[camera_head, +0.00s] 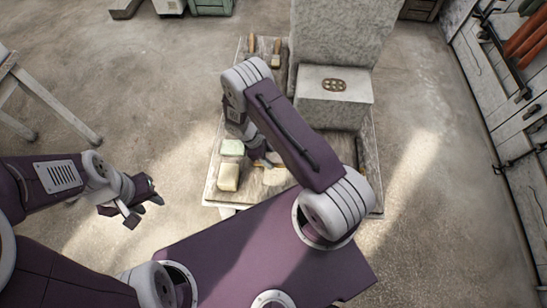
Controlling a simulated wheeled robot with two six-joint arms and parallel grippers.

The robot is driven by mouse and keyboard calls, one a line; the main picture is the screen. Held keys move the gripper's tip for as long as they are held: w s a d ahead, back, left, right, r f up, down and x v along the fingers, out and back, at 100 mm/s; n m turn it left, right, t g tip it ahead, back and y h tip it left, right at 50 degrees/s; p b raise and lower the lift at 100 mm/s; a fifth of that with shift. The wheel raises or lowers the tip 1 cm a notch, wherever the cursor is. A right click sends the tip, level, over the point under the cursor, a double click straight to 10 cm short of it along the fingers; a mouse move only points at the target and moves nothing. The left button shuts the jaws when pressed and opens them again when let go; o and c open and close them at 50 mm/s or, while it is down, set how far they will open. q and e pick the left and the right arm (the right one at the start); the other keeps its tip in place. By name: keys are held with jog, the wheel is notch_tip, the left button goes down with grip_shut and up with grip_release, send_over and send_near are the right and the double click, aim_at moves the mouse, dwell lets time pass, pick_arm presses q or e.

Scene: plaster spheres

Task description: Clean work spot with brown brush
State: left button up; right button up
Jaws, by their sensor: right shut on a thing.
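My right gripper (262,157) reaches down over the front of the stone-topped work table (210,190) and is shut on what looks like the brown brush (264,164). My own arm and gripper hide most of the brush. A pale tan patch or piece (275,176) shows just below and right of the gripper; I cannot tell whether it is the work spot or part of the brush. My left gripper (145,211) hangs left of the table over the floor, open and empty.
A pale green-white block (231,148) and a cream block (228,177) sit at the table's left front. Two wooden-handled tools (276,46) lie at the back left. A large stone block (335,95) with a small brown holed piece (334,85) fills the back right.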

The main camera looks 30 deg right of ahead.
jog(key=shift+w+a+f+b, duration=0.1)
jog(key=shift+w+a+b, duration=0.3)
jog(key=shift+a, duration=0.15)
jog(key=shift+w+a, duration=0.2)
jog(key=shift+a, duration=0.25)
jog(key=shift+s+d+r+p, duration=0.55)
jog(key=shift+d+r+p, duration=0.35)
jog(key=shift+p, duration=0.15)
jog(key=shift+d+f, duration=0.1)
jog(key=shift+f, duration=0.2)
jog(key=shift+f+b, duration=0.6)
jog(key=shift+b, duration=0.15)
